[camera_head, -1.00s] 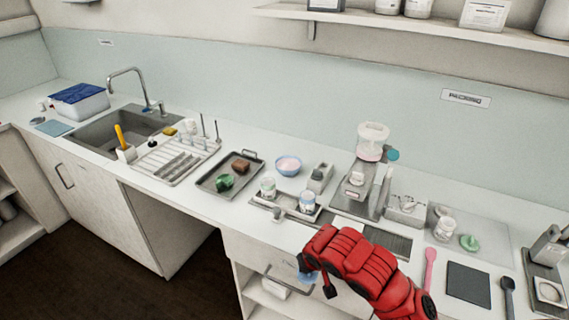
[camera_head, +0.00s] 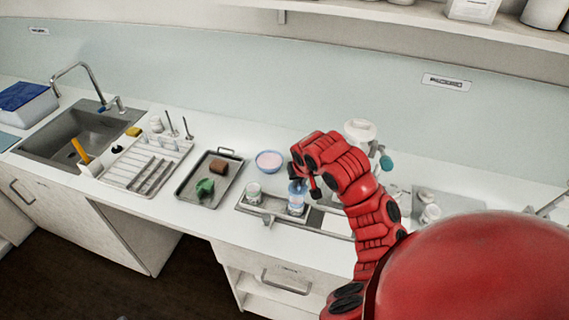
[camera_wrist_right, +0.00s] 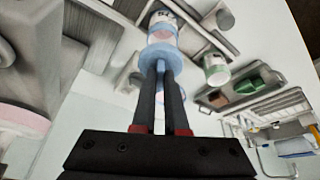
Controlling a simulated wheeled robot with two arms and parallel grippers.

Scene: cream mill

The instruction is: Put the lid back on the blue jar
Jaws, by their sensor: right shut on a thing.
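The blue jar (camera_head: 296,207) is a small pale jar with a blue band, standing upright in a grey tray (camera_head: 262,215) on the counter. My right gripper (camera_head: 302,183) is shut on the blue lid (camera_head: 297,188) and holds it right above the jar's mouth. In the right wrist view the lid (camera_wrist_right: 155,57) sits at the fingertips (camera_wrist_right: 160,70), in line with the jar (camera_wrist_right: 163,33) just beyond it. I cannot tell whether lid and jar touch. My left gripper is not in view.
A green-banded jar (camera_head: 253,193) stands close left of the blue jar. A pink-filled blue bowl (camera_head: 269,161) is behind. A dark tray (camera_head: 228,187) with brown and green items, a dish rack (camera_head: 147,165) and a sink (camera_head: 75,135) lie further left. A white-topped machine (camera_head: 360,131) stands behind my arm.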

